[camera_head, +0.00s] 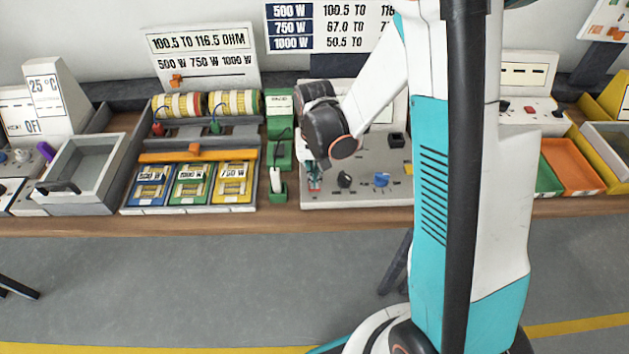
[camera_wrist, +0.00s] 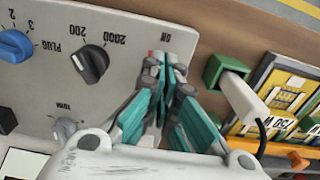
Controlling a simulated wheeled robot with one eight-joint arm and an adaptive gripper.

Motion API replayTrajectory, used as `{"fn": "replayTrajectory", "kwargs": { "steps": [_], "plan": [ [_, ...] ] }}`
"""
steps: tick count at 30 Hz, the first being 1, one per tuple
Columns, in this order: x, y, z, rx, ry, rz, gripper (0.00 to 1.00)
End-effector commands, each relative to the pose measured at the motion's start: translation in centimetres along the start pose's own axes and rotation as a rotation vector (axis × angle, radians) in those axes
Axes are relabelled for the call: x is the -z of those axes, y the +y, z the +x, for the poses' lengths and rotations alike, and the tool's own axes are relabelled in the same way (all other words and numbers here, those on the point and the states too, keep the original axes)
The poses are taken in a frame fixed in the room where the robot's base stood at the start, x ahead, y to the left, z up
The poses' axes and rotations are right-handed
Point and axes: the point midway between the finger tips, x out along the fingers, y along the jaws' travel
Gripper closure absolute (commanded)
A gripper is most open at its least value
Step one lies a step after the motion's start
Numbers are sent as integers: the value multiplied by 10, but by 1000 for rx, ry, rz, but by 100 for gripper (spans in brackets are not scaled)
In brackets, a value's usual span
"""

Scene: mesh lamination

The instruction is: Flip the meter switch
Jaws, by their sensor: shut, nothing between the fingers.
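The grey meter panel (camera_head: 330,200) stands on the bench, left of my arm in the head view; it fills the left of the wrist view (camera_wrist: 130,22). My gripper (camera_head: 313,180) is shut and empty, pointing down over the panel's left front corner. In the wrist view its teal fingers (camera_wrist: 164,70) are together beside a small red part (camera_wrist: 153,54), perhaps the switch, mostly hidden behind the fingertips. I cannot tell whether they touch or which way the switch stands. A black dial (camera_wrist: 90,64) marked 200 and 2000 sits beside the fingers.
A blue knob (camera_head: 382,179) and a black block (camera_head: 396,140) are also on the panel. A green holder with a white probe (camera_head: 276,182) stands just left of it. Coloured cards (camera_head: 190,184) lie in a tray further left. The bench's front edge is close.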

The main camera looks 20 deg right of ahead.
Motion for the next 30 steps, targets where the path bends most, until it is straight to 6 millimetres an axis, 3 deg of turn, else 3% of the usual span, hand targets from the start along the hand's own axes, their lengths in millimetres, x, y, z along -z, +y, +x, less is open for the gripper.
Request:
{"fn": "replayTrajectory", "kwargs": {
  "steps": [30],
  "plan": [
    [0, 0, 15, 0, 0, 0, 100]
  ]
}}
